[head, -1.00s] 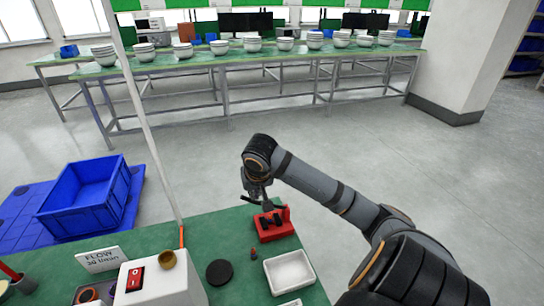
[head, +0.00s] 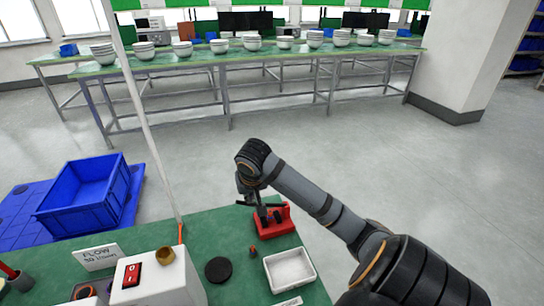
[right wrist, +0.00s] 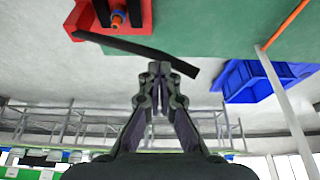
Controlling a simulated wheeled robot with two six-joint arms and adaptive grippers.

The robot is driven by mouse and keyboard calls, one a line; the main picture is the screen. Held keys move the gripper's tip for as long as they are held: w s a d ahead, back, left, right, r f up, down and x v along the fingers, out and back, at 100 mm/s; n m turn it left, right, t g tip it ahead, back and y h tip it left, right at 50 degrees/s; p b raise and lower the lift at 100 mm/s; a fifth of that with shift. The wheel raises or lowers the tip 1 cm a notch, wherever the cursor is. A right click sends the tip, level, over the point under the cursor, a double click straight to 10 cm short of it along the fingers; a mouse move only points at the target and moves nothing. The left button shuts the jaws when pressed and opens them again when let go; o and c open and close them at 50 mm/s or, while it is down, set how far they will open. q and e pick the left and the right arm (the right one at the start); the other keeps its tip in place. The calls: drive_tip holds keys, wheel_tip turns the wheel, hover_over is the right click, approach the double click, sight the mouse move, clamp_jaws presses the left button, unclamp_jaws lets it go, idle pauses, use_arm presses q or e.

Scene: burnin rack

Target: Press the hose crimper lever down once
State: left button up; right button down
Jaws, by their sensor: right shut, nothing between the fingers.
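The hose crimper (head: 287,226) is a red block at the far edge of the green bench, right of centre in the head view. In the right wrist view its red body (right wrist: 140,14) is at the top, with an orange-tipped fitting. Its black lever (right wrist: 125,46) runs across in front of the red body. My right gripper (right wrist: 156,70) is shut and empty, its fingertips close to the lever; I cannot tell whether they touch. In the head view the right gripper (head: 250,200) is just left of the crimper and partly hides the lever. My left gripper is not in view.
A white tray (head: 269,272), a black disc (head: 218,269) and a white box with a red switch (head: 158,282) stand on the bench (head: 205,232). A white post (head: 156,150) rises at the left. A blue crate (head: 62,216) lies beyond the bench.

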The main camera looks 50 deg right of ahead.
sight(247, 205)
drive_tip(key=shift+w+a+f+b, duration=0.15)
drive_tip(key=shift+a+f+b, duration=0.15)
drive_tip(key=shift+f, duration=0.35)
drive_tip(key=shift+w+a+f+b, duration=0.15)
drive_tip(key=shift+f+b, duration=0.15)
drive_tip(key=shift+f, duration=0.45)
drive_tip(key=shift+a+f, duration=0.1)
drive_tip(key=shift+f, duration=0.2)
wheel_tip(247, 205, up, 17)
drive_tip(key=p, duration=2)
drive_tip(key=shift+p, duration=0.3)
